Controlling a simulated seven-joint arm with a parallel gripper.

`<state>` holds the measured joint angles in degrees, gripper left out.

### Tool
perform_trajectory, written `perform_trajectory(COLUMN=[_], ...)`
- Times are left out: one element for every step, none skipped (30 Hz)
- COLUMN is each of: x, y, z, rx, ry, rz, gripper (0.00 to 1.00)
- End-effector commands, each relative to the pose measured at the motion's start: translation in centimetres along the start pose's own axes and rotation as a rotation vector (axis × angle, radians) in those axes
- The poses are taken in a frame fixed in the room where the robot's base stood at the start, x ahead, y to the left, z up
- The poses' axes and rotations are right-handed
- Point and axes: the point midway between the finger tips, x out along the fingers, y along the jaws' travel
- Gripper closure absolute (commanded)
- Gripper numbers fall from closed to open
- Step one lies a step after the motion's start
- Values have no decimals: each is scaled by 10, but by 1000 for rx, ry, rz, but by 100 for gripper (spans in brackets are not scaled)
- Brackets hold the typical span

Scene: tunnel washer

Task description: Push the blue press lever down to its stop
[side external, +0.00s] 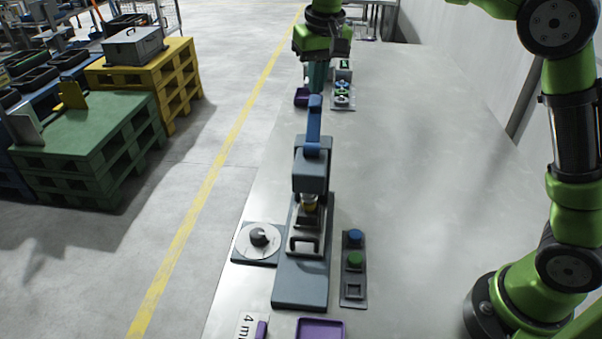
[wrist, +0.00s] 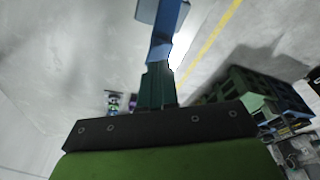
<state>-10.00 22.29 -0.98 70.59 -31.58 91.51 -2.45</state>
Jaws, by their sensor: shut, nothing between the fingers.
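The blue press lever (side external: 313,126) rises tilted from the grey-blue press (side external: 311,172) in the middle of the table, its rounded end pointing toward the back. My gripper (side external: 317,88) is shut and empty, pointing down at the lever's far end. Its dark teal fingers overlap the lever end in the side view, and I cannot tell if they touch. In the wrist view my gripper (wrist: 158,70) shows shut fingers right against the outline of the blue lever (wrist: 163,48). The press base (side external: 300,290) stands flat on the table.
A dial plate (side external: 258,243) lies left of the press and a button panel (side external: 354,268) right of it. A purple tray (side external: 320,331) is at the front. Another control panel (side external: 342,92) and a purple item (side external: 301,97) lie behind the lever.

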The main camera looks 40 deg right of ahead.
Motion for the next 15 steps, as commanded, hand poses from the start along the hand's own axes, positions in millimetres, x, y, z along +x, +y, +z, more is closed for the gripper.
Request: perform_trajectory(x=[0,0,0,0,0,0,0,0,0,1,2,4,5,7,8], y=[0,0,0,0,0,0,0,0,0,0,0,0,0,0,0], z=[0,0,0,0,0,0,0,0,0,0,0,1,1,2,2], rx=[0,0,0,0,0,0,0,0,0,0,0,0,0,0,0], ry=[0,0,0,0,0,0,0,0,0,-1,-1,-2,-2,-2,-1], rz=[0,0,0,0,0,0,0,0,0,0,0,1,1,1,1], gripper=[100,100,100,100,100,100,100,100,100,100,100,100,100,100,100])
